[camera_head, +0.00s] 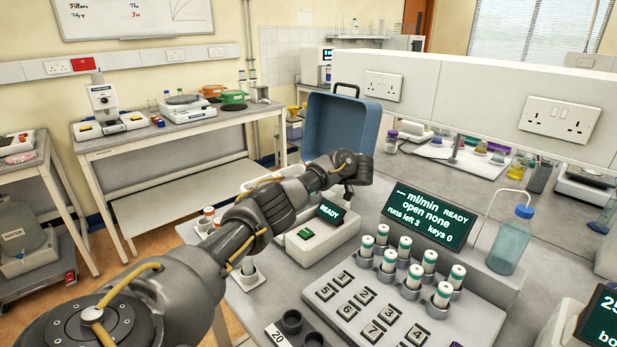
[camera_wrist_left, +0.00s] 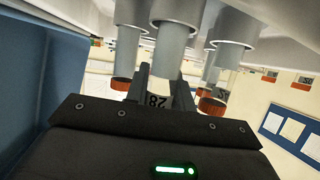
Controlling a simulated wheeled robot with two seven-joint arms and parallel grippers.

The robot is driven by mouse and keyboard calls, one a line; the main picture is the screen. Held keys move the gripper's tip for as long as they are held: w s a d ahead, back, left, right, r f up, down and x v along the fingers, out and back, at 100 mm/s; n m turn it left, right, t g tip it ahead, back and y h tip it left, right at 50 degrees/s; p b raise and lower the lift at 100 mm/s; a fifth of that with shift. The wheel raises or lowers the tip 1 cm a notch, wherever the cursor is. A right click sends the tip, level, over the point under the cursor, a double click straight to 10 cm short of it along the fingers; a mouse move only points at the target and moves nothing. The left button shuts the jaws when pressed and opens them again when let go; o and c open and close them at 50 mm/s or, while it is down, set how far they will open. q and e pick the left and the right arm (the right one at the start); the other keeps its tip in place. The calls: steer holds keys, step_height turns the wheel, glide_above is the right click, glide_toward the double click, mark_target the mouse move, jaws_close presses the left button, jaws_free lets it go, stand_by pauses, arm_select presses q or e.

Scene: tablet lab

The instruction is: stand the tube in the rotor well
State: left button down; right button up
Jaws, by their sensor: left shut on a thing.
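My left arm crosses the centre of the head view. Its gripper (camera_head: 350,168) is beside the open blue lid (camera_head: 337,128), with its fingertips hidden there. In the left wrist view my left gripper (camera_wrist_left: 162,88) is shut on a grey tube (camera_wrist_left: 166,66) with a white band marked 28. That picture is upside down. A wide grey cylinder is in line with the held tube; I cannot tell whether the tube is inside it. Orange-capped tubes (camera_wrist_left: 128,55) are on both sides of the fingers. My arm hides much of the rotor area. My right gripper is not in view.
A box with a READY screen (camera_head: 331,212) and green button stands just in front of the gripper. A keypad unit (camera_head: 375,310) with several teal-banded vials is at right front. White tubes with orange tops (camera_head: 208,212) stand left of the arm. A blue-capped bottle (camera_head: 512,245) stands at right.

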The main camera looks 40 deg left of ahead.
arm_select(q)
steer(key=shift+f+b, duration=0.35)
steer(key=shift+f, duration=0.2)
steer(key=c, duration=1.1)
jaws_free()
steer(key=shift+d, duration=0.2)
steer(key=shift+b+v, duration=0.35)
steer(key=shift+v, duration=0.9)
steer(key=p+v, duration=0.8)
steer(key=p, duration=0.1)
